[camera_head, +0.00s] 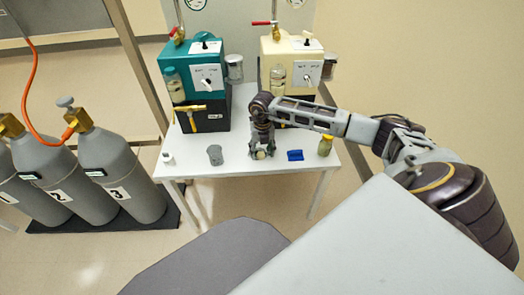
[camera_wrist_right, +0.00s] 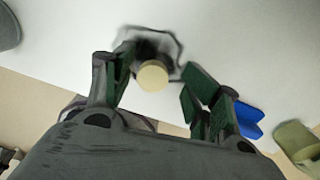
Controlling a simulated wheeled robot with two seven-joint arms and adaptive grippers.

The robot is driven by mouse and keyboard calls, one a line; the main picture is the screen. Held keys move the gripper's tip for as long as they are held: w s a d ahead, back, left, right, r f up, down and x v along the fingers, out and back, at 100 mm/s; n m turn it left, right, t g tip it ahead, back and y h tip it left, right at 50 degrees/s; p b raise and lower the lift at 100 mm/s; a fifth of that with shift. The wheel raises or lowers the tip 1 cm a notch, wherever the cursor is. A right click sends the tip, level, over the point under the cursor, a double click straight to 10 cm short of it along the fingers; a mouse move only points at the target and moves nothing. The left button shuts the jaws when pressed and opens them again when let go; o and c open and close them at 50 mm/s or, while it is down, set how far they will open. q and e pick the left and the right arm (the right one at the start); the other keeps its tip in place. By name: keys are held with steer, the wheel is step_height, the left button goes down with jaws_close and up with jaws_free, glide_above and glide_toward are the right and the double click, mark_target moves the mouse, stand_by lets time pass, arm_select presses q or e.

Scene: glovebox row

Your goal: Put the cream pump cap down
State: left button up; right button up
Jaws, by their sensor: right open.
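The cream pump cap (camera_wrist_right: 153,76) shows in the right wrist view as a small round cream disc between the two fingers. In the head view the cap (camera_head: 261,155) is a pale spot at the front of the white table (camera_head: 320,180), below my right gripper (camera_head: 262,148). In the wrist view my right gripper (camera_wrist_right: 157,66) is open, its dark green pads apart on either side of the cap. A dark, blurred outline surrounds part of the cap. The cream pump (camera_head: 292,48) stands at the back of the table. My left gripper is not in view.
A grey cup (camera_head: 215,155) and a small white bottle (camera_head: 167,158) stand left of my gripper. A blue block (camera_head: 295,155) and a yellow-topped jar (camera_head: 325,146) are to its right. A teal pump (camera_head: 190,62) stands behind, with grey cylinders (camera_head: 112,160) beyond the table's left side.

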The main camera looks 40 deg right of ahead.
mark_target(262, 153)
steer(key=shift+r, duration=0.15)
steer(key=shift+r+p, duration=0.3)
steer(key=shift+r, duration=0.3)
step_height(262, 153, up, 5)
steer(key=shift+f+p, duration=0.15)
steer(key=shift+p, duration=0.55)
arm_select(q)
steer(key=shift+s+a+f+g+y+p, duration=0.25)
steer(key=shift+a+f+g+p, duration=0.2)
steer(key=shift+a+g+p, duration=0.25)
arm_select(e)
step_height(262, 153, up, 6)
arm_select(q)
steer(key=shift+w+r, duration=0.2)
arm_select(e)
steer(key=shift+a, duration=0.1)
